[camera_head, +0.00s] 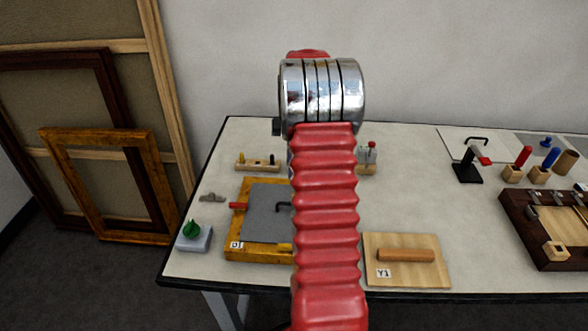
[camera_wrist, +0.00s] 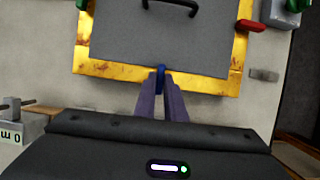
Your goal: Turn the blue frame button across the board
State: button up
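The gilt frame (camera_head: 237,190) lies on the table with the grey board (camera_head: 262,215) inside it; the frame (camera_wrist: 110,73) and board (camera_wrist: 125,45) also show in the wrist view. The blue frame button (camera_wrist: 160,72) is on the frame bar nearest my gripper, pointing square to that bar. My gripper's (camera_wrist: 160,84) purple fingers flank it closely and look shut on it. Whether the button's tip overlaps the board is hard to tell. A red button (camera_wrist: 250,26) sticks outward from the right bar. In the head view my red arm hides the gripper and blue button.
The board bears a black handle (camera_wrist: 172,5). A grey block (camera_head: 194,240) with a green piece stands left of the frame. A wooden board (camera_head: 425,278) with a roller-like handle lies right. A peg rack (camera_head: 257,167) stands behind. A dark tray (camera_head: 522,225) is far right.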

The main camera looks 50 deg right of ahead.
jog(key=o, duration=0.4)
jog(key=shift+o, duration=0.2)
jog(key=shift+r, duration=0.1)
jog(key=v, duration=1.3)
jog(key=shift+r, duration=0.25)
